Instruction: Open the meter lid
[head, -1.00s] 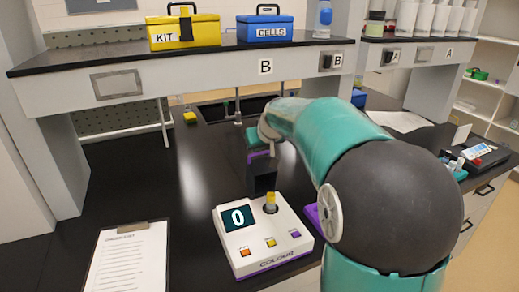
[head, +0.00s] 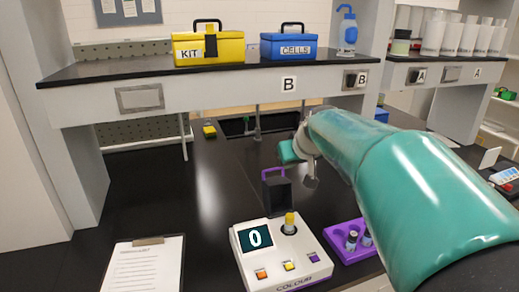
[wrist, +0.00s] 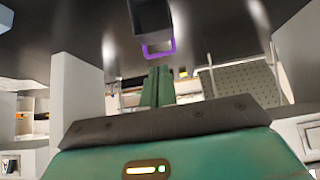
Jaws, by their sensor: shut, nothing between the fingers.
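The meter (head: 262,262) is a white box with a dark display reading 0 and several coloured buttons, on the black bench. Its black lid (head: 277,195) with a purple handle (head: 273,173) stands raised, upright at the meter's back. A yellow-topped vial (head: 290,222) stands in the uncovered well. My gripper (head: 288,153) is above and behind the lid, partly hidden by my wrist. In the wrist view, the closed teal fingers (wrist: 157,87) point toward the purple handle (wrist: 159,50) of the lid (wrist: 151,18), looking close but apart. They hold nothing.
A purple rack (head: 350,243) with vials sits right of the meter, partly behind my arm. A clipboard (head: 143,268) lies at left. A shelf (head: 215,70) carries the yellow KIT box (head: 208,50) and blue CELLS box (head: 288,47).

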